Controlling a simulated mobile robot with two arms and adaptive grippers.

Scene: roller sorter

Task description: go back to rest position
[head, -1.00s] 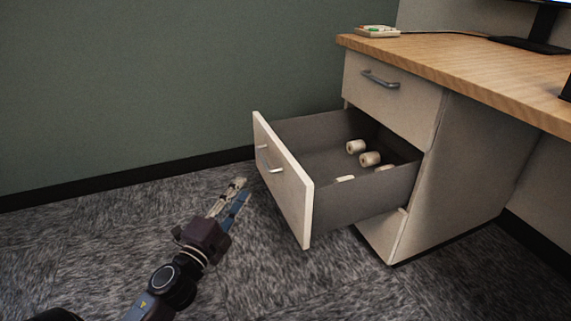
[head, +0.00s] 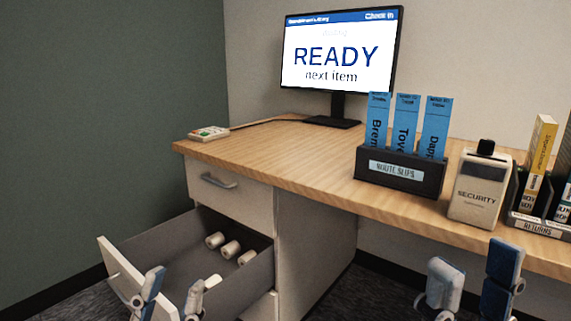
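My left gripper (head: 172,290) is at the bottom left, in front of the open lower drawer (head: 118,262). My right gripper (head: 472,278) is at the bottom right, below the desk's front edge in the picture. Its fingers are also apart and empty. The palms of both grippers are cut off by the lower edge.
The drawer juts out from the desk (head: 300,180) and holds several pale rollers (head: 231,249). On the desktop are a monitor (head: 340,55) reading READY, a route slips holder (head: 400,172), a security box (head: 478,190), a returns rack (head: 537,224) and a small button device (head: 208,133).

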